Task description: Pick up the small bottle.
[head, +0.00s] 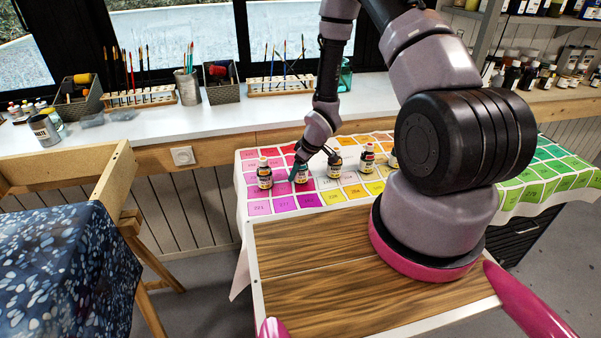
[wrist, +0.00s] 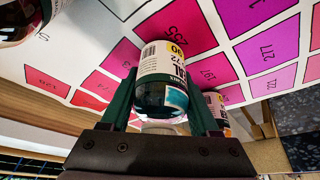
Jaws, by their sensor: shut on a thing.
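Several small dark bottles stand in a row on the colour-chart cloth in the head view. My gripper (head: 298,167) is at the second bottle from the left (head: 302,175), coming down from above. In the wrist view, my gripper (wrist: 161,85) has a green finger on each side of this small bottle (wrist: 160,62) and is shut on it. The bottle has a white and yellow label, dark glass and a teal patch. Whether its base touches the cloth is hard to tell.
A neighbouring bottle (head: 264,174) stands close on the left and another bottle (head: 334,166) on the right. The colour-chart cloth (head: 352,180) covers the table. Behind is a white counter (head: 230,116) with brushes, racks and pots. A blue patterned cloth (head: 60,270) hangs at left.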

